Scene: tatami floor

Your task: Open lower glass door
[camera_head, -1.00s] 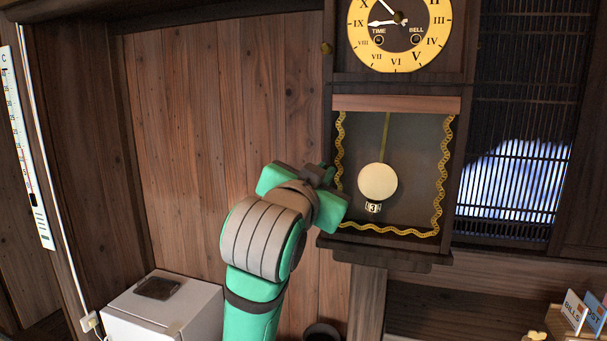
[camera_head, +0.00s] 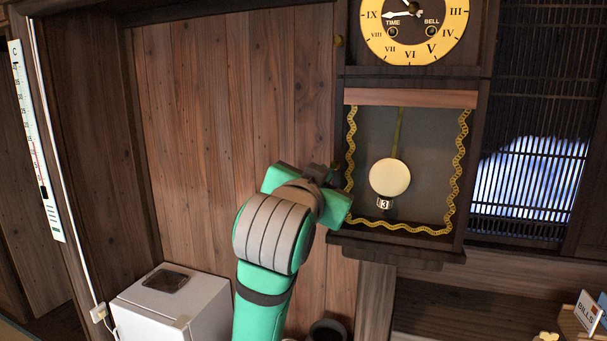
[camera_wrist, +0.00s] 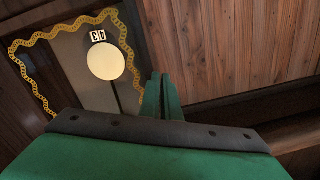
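The wall clock's lower glass door (camera_head: 425,150) has a wavy gold border and shows a pendulum (camera_head: 389,177) behind it. It looks shut, flush with the case. It also shows at the left in the wrist view (camera_wrist: 70,55). My gripper (camera_head: 334,176) is at the door's left edge, beside the clock case, at about the pendulum's height. In the wrist view my two green fingers (camera_wrist: 161,78) are close together, with a thin gap, over the edge between clock and wood wall. Any knob there is hidden, and I cannot see anything between the fingertips.
The clock's upper part with the yellow dial (camera_head: 414,25) has a small knob (camera_head: 338,41) on its left side. A white box-shaped appliance (camera_head: 170,310) stands below left. A dark slatted window (camera_head: 530,130) is to the right. The plank wall left of the clock is clear.

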